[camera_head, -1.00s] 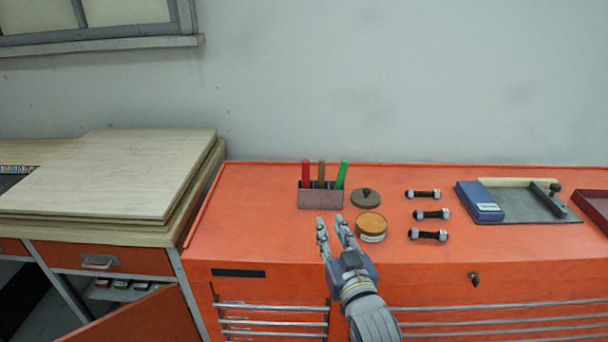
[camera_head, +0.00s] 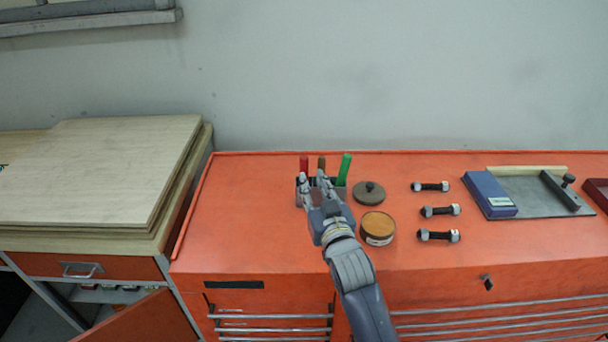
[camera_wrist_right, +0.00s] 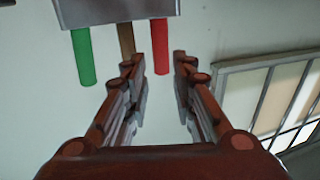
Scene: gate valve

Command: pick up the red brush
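The red brush (camera_head: 304,164) stands upright in a small grey holder (camera_head: 341,194) on the orange cabinet top. Only its red handle shows above the holder. My right gripper (camera_head: 313,178) is in front of the holder and covers much of it. In the right wrist view the gripper (camera_wrist_right: 157,62) is open, and the red handle (camera_wrist_right: 160,48) shows between its fingertips, seen upside down. I cannot tell whether a finger touches it. My left gripper is in neither view.
A brown handle (camera_head: 321,163) and a green handle (camera_head: 344,168) stand beside the red one. A dark lid (camera_head: 369,193) and a round tin (camera_head: 377,227) sit to the right, then several bolts (camera_head: 439,211). A wall rises behind the cabinet.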

